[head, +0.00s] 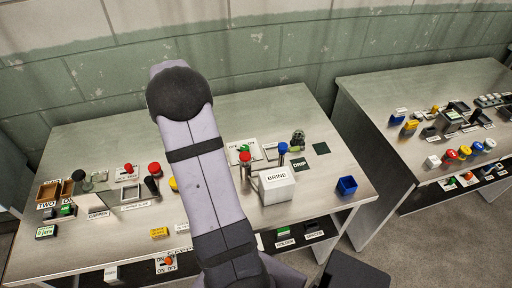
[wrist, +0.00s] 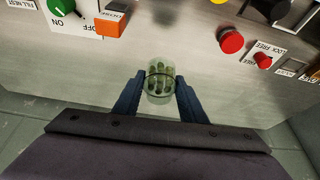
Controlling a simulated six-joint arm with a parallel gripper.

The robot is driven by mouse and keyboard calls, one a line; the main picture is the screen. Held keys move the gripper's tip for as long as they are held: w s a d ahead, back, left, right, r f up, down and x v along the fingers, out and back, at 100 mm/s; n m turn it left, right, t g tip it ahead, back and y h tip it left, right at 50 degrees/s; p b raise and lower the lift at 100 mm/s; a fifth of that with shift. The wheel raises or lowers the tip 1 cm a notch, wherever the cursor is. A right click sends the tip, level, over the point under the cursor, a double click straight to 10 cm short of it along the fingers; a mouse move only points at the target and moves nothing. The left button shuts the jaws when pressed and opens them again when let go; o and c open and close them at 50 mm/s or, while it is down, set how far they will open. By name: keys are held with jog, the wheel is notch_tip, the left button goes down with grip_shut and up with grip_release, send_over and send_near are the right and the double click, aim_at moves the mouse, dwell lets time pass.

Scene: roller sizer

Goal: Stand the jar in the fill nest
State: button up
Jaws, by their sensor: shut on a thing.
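The jar (wrist: 159,85) is clear glass with green pieces inside. In the wrist view it sits between the two blue fingers of my gripper (wrist: 160,78), which is shut on it. Whether the jar touches the metal bench below cannot be told. In the head view my arm hides the gripper and this jar. A FILL NEST label (wrist: 21,4) is cut off at the top left corner of the wrist view; the nest itself is not clearly visible there.
In the wrist view a green ON/OFF knob (wrist: 62,6), an orange block (wrist: 110,24) and a red button (wrist: 231,40) stand beyond the jar. In the head view a white BRINE box (head: 276,186), a greenish jar-like thing (head: 298,140) and a blue bin (head: 346,186) stand at right.

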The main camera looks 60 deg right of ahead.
jog(key=s+d+m+g+b, duration=0.1)
jog(key=s+d+m+g, duration=0.1)
jog(key=s+d+m, duration=0.55)
jog(key=s+d+m+g+b, duration=0.15)
jog(key=s+d+m, duration=0.25)
jog(key=s, duration=0.6)
jog(key=s+d+m+g, duration=0.3)
jog(key=s+d+m, duration=0.25)
jog(key=s, duration=0.25)
jog(key=shift+h, duration=0.3)
jog(key=shift+a+f+p, duration=0.15)
jog(key=shift+f+p, duration=0.5)
jog(key=shift+f, duration=1.8)
jog(key=shift+a+f+p, duration=0.1)
jog(key=shift+f+p, duration=0.5)
jog(key=shift+f, duration=1.8)
jog(key=shift+f+b, duration=0.3)
jog(key=shift+b, duration=0.2)
